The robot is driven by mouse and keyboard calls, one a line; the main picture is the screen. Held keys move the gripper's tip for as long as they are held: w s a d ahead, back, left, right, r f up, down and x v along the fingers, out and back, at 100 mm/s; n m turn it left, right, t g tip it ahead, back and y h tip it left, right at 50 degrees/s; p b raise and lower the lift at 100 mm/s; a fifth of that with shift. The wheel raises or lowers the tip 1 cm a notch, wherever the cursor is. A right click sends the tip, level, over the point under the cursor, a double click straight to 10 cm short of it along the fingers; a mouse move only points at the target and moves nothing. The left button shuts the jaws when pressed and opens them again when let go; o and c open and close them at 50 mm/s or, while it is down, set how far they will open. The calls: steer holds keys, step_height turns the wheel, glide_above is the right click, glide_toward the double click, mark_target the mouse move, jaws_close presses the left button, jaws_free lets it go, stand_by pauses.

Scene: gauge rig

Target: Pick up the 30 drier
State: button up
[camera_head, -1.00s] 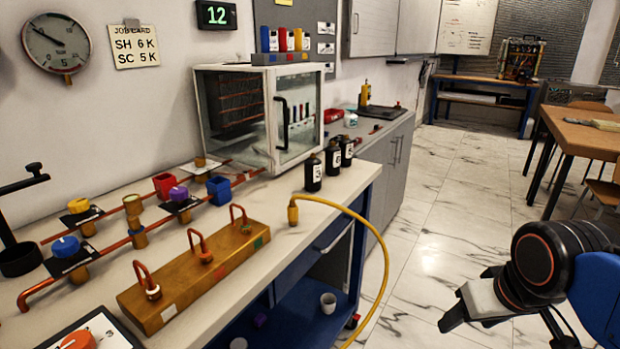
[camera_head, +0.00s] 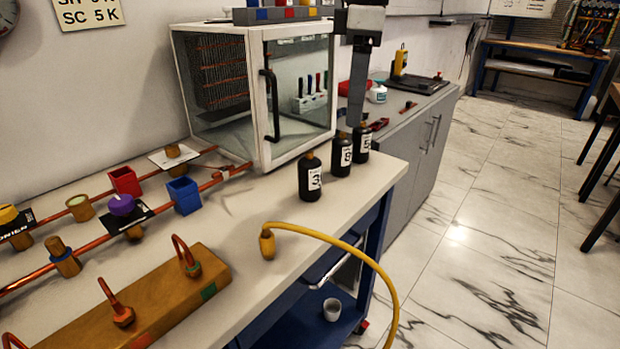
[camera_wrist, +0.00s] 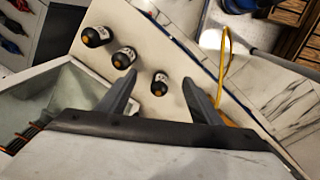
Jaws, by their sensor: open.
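Three black bottles with tan caps and white labels stand upright in a row on the bench. The nearest bottle (camera_head: 311,178) has a label whose visible part reads like a 3. The middle one (camera_head: 340,156) seems to read 8 and the far one (camera_head: 361,142) 5; full numbers are not clear. My gripper (camera_head: 356,118) hangs down in front of the far bottles. In the wrist view my gripper (camera_wrist: 160,77) is open and empty, with the nearest bottle (camera_wrist: 160,85) framed between its fingers, apparently below them. The other two bottles lie to the left.
A glass-doored cabinet (camera_head: 265,95) stands close left of the bottles. A yellow hose (camera_head: 345,243) bends over the bench's front edge. A brass manifold block (camera_head: 150,300) and copper piping (camera_head: 50,275) occupy the near left. Bare worktop (camera_head: 245,215) lies before the bottles.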

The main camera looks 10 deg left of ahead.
mark_target(310, 158)
steer(key=s+a+r+n, duration=0.1)
steer(key=a+r+n, duration=0.25)
steer(key=a, duration=0.55)
steer(key=shift+g+h, duration=0.3)
steer(key=f, duration=1.2)
steer(key=shift+d+f, duration=0.25)
steer(key=shift+f, duration=0.1)
steer(key=shift+w+d+f, duration=0.1)
steer(key=shift+w+f, duration=0.05)
steer(key=shift+f, duration=0.7)
steer(key=shift+w+d+f, duration=0.1)
steer(key=shift+f, duration=0.8)
steer(key=shift+w+d+f, duration=0.1)
steer(key=shift+w+f, duration=0.05)
steer(key=shift+f, duration=0.7)
steer(key=c, duration=1.3)
